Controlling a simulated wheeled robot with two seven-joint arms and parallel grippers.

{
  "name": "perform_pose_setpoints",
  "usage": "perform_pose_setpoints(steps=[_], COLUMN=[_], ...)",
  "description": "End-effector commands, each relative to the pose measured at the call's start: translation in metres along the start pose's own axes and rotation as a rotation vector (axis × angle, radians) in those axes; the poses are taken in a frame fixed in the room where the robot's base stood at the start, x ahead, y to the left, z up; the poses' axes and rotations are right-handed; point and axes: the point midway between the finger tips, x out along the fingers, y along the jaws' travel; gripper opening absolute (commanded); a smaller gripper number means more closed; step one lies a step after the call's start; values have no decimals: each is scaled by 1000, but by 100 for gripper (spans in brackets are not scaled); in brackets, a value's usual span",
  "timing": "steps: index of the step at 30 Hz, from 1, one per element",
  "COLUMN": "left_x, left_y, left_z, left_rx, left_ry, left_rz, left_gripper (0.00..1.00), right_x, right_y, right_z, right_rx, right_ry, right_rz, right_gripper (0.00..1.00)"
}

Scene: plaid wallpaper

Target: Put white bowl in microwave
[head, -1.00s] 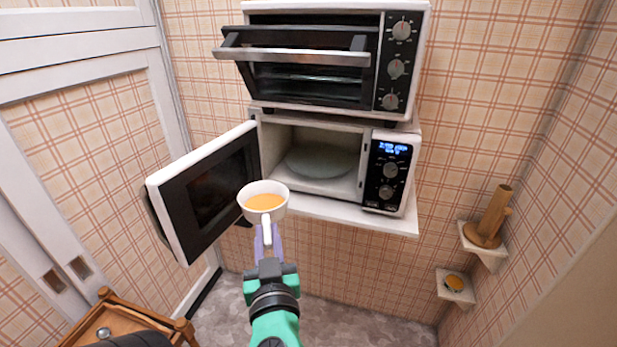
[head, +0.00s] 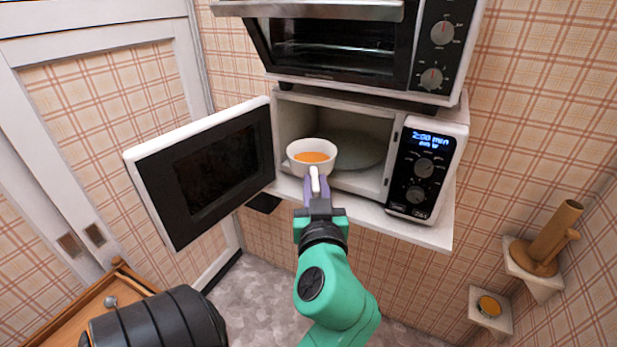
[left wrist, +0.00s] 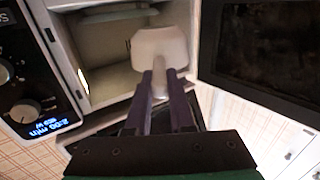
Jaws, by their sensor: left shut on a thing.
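The white bowl (head: 301,148) with orange contents is upright in the head view, at the open front of the microwave (head: 428,222). My left gripper (head: 315,186) is shut on the bowl's handle from the near side. The bowl also shows in the left wrist view (left wrist: 160,47), between the fingertips (left wrist: 160,85) and the cavity. The microwave door (head: 205,175) stands open to the left. The glass turntable (head: 362,150) is inside, partly hidden behind the bowl. My right gripper is not in view.
The white shelf (head: 425,233) carries the microwave. A wooden cabinet (head: 60,325) is at lower left. Small wall shelves at right hold a wooden object (head: 553,240) and a small round item (head: 489,306).

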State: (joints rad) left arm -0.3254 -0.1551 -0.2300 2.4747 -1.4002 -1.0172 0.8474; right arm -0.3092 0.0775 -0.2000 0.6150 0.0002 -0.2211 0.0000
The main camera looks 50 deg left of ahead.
Motion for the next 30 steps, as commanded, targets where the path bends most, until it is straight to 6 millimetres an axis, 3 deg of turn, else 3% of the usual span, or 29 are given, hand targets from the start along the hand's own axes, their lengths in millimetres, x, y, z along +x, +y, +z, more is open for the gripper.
perform_pose_setpoints(steps=[2, 3, 7, 30], left_x=[10, 14, 31, 126], left_y=[6, 9, 18, 72], left_z=[2, -5, -5, 2], left_rx=[-7, 1, 3, 2], left_ry=[7, 5, 3, 4], left_rz=[1, 1, 0, 1], left_gripper=[0, 0, 0, 0], right_x=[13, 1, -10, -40], right_y=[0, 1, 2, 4], right_z=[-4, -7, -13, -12], right_rx=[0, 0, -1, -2], right_ry=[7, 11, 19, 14], right_rz=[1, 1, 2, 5], right_gripper=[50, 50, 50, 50])
